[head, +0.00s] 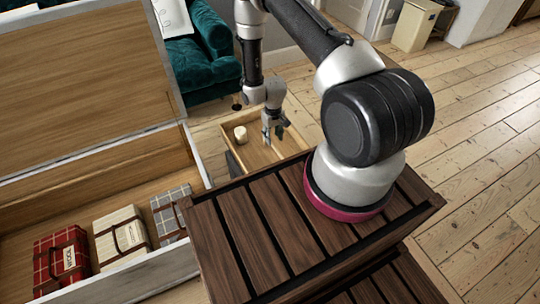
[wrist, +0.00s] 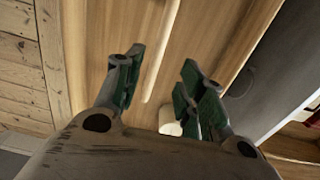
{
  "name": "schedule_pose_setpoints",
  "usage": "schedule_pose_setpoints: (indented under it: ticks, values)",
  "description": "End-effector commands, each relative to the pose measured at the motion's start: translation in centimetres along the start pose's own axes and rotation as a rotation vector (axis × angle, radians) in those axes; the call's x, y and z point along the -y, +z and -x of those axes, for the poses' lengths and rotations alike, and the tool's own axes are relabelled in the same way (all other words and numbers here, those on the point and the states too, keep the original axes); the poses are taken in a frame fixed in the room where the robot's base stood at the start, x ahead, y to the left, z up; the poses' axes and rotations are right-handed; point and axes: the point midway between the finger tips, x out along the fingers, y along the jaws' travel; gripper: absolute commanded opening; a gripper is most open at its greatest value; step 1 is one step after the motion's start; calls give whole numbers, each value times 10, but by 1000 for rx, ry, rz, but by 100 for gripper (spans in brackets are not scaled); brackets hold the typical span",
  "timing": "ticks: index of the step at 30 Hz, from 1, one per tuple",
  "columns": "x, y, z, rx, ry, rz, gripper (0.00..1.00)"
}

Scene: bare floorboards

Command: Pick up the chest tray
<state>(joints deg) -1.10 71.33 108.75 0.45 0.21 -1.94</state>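The chest tray (head: 258,155) is a shallow light-wood box just right of the open chest (head: 165,262) in the head view. A small cream cylinder (head: 240,134) stands inside it. In the wrist view the tray's wooden floor (wrist: 105,30) fills the middle, with a pale strip (wrist: 162,50) running along it and the cylinder (wrist: 171,128) partly hidden by a finger. My gripper (head: 273,130) points down over the tray, fingers apart and nothing between them. It also shows in the wrist view (wrist: 158,80). I cannot tell whether the fingers touch the tray.
The chest's raised lid (head: 80,85) stands at the left. Inside lie a red plaid case (head: 62,258), a cream case (head: 122,236) and a grey plaid case (head: 172,212). A teal sofa (head: 205,65) stands behind. Bare floorboards (head: 480,150) lie open at the right.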

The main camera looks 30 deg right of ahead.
Motion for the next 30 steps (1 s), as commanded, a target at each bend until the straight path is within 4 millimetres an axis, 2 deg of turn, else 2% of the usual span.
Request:
schedule_pose_setpoints:
  ticks: [15, 24, 26, 30]
  values:
    - [-5, -4, -69, -5, 0, 2, 39]
    - [-5, -4, -75, -5, -1, 2, 39]
    - [-5, -4, -74, -5, -1, 2, 30]
    - [-5, -4, -74, -5, -1, 2, 5]
